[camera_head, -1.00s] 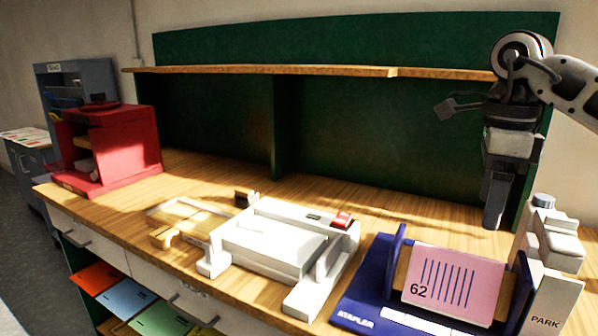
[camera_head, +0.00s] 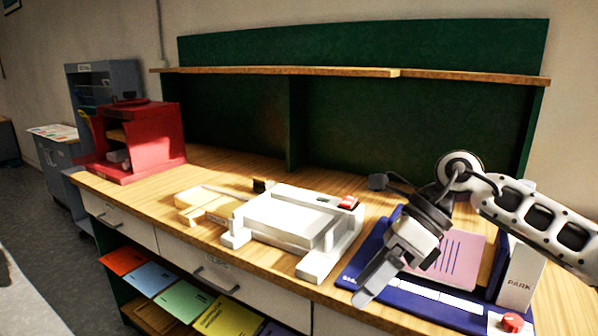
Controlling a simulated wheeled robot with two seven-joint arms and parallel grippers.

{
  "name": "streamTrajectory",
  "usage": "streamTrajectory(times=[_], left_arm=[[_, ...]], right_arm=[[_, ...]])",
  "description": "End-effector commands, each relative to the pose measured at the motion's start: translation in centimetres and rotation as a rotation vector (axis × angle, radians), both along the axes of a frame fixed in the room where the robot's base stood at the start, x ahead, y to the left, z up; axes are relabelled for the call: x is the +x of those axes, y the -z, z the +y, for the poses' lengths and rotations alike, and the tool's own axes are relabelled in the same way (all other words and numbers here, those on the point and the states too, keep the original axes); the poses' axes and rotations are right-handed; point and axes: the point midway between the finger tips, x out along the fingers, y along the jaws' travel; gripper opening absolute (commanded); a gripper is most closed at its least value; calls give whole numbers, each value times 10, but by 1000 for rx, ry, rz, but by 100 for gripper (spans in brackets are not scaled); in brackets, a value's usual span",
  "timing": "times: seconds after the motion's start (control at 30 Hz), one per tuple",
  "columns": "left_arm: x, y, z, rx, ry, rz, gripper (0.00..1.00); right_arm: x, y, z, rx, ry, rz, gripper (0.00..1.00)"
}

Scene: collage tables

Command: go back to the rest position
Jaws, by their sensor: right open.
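My right gripper (camera_head: 376,283) reaches in from the right and points down and to the left. It is open and nothing shows between its fingers. It hangs in front of the blue stapler base (camera_head: 432,299) and hides part of it. My left gripper is not in view.
A white machine with a red button (camera_head: 290,224) stands mid-table, with a wooden piece (camera_head: 205,206) to its left. A red cabinet (camera_head: 150,145) is at the far left. A white PARK block (camera_head: 521,272) stands at right. A shelf (camera_head: 300,70) runs behind.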

Motion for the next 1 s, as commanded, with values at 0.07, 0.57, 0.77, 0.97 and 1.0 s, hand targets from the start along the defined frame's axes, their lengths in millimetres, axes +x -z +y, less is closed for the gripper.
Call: streamTrajectory(times=[0.07,0.57,0.77,0.97,1.0], left_arm=[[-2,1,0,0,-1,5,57],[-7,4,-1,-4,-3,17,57],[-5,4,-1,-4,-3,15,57],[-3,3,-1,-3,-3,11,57],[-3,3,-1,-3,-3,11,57]], right_arm=[[-23,15,48,215,23,126,77],[-21,49,86,1334,1004,1271,77],[-41,167,17,1475,1675,1769,77],[-113,263,-28,-1236,-1932,-1811,77],[-126,274,-32,-1170,-1916,-1767,77]])
